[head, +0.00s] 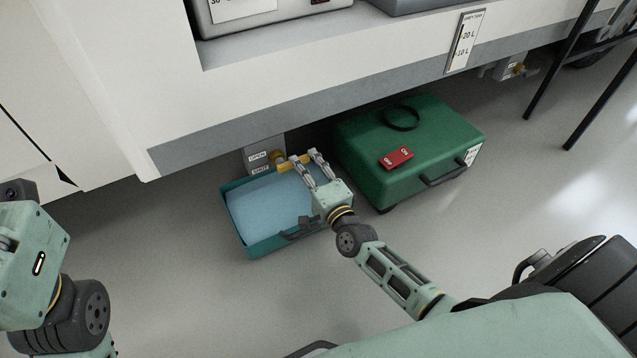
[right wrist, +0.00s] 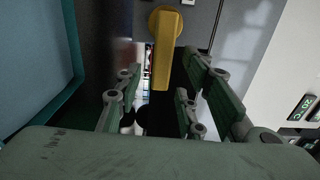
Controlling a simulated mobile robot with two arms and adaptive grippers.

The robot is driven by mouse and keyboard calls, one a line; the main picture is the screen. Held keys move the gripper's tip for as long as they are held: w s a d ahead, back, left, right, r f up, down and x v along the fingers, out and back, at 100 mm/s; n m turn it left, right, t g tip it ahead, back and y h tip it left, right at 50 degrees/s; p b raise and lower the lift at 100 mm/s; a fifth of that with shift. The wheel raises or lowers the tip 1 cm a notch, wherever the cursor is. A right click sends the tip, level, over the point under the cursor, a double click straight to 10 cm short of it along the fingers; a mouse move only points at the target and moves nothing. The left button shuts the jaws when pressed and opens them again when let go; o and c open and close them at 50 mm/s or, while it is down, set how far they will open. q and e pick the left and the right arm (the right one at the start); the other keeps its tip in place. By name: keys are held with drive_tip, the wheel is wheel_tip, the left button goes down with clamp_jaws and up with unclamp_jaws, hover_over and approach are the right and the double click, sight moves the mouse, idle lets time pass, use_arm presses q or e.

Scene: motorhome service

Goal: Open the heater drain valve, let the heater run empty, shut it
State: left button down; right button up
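The drain valve sits under the vehicle's skirt by a grey plate (head: 257,153) with OPEN and SHUT labels. Its yellow handle (head: 288,166) sticks out sideways to the right of the brass body. My right gripper (head: 307,157) is at the handle, fingers apart. In the right wrist view the handle (right wrist: 162,62) hangs between the spread fingers (right wrist: 160,88), with gaps on both sides. A teal tray (head: 250,252) lies below the valve; its inside shows a pale blue surface that looks like water. I cannot see a stream. My left arm shows at the left; its fingers are outside the picture.
A green case (head: 365,165) with a red OFF/ON tag (head: 396,158) and a black ring (head: 401,117) stands right of the tray. Black legs stand at the right. The front floor is clear.

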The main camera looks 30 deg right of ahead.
drive_tip(key=s, duration=1)
drive_tip(key=shift+s+d, duration=0.2)
drive_tip(key=shift+s, duration=0.1)
